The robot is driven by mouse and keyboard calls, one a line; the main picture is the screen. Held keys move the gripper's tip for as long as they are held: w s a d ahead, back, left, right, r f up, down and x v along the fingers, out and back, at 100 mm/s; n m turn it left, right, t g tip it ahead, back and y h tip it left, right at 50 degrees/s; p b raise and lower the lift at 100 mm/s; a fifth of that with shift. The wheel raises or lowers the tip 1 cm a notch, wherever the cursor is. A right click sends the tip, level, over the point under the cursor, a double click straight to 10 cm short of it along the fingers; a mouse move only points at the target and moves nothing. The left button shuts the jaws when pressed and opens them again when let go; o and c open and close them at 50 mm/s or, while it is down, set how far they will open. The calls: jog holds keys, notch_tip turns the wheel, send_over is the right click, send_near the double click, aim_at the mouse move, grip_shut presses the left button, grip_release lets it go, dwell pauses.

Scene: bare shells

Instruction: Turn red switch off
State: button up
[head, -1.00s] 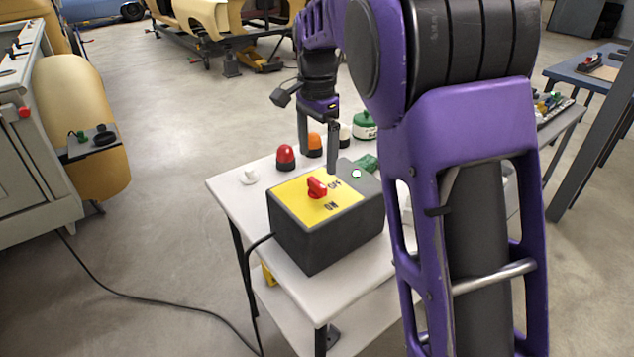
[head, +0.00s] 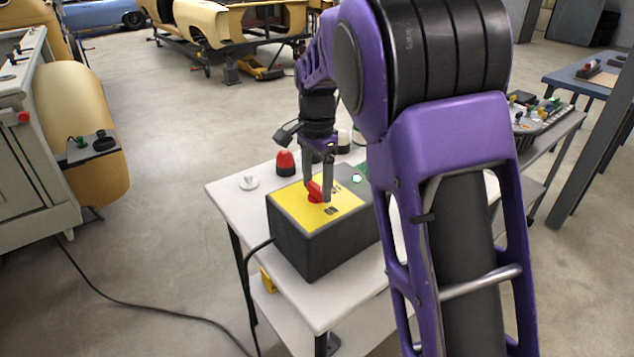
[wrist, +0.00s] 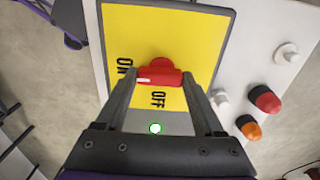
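The red switch (head: 315,191) is a rotary knob on the yellow plate (head: 290,208) of a dark grey box (head: 318,243). ON and OFF are printed on the plate. My gripper (head: 318,196) is over the plate, pointing down, with its fingers at the knob. In the wrist view my gripper (wrist: 160,84) is open, one finger on each side of the red switch (wrist: 158,72). Gaps show beside the knob's bar, though contact at its ends is hard to tell. A white mark on the knob lies at its left end in the wrist view.
The box stands on a white table (head: 235,197). A red lamp (head: 285,163), a white knob (head: 249,182) and an orange lamp (wrist: 249,127) stand beside it. A green-lit button (wrist: 155,128) is on the box. A black cable (head: 150,309) runs over the floor at left.

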jog(key=c, duration=0.7)
jog(key=shift+r+n, duration=0.1)
jog(key=shift+n, duration=0.2)
jog(key=n+p, duration=0.2)
jog(key=shift+r+n, duration=0.1)
jog(key=shift+n, duration=0.2)
jog(key=n+p, duration=0.2)
jog(key=n, duration=0.3)
jog(key=shift+w+d+n, duration=0.1)
jog(key=shift+n, duration=0.2)
jog(key=n+p, duration=0.2)
jog(key=n, duration=0.3)
jog(key=n+p, duration=0.1)
jog(key=n, duration=0.3)
jog(key=shift+w+n, duration=0.1)
jog(key=shift+n, duration=0.2)
jog(key=shift+o, duration=0.2)
jog(key=shift+p, duration=0.3)
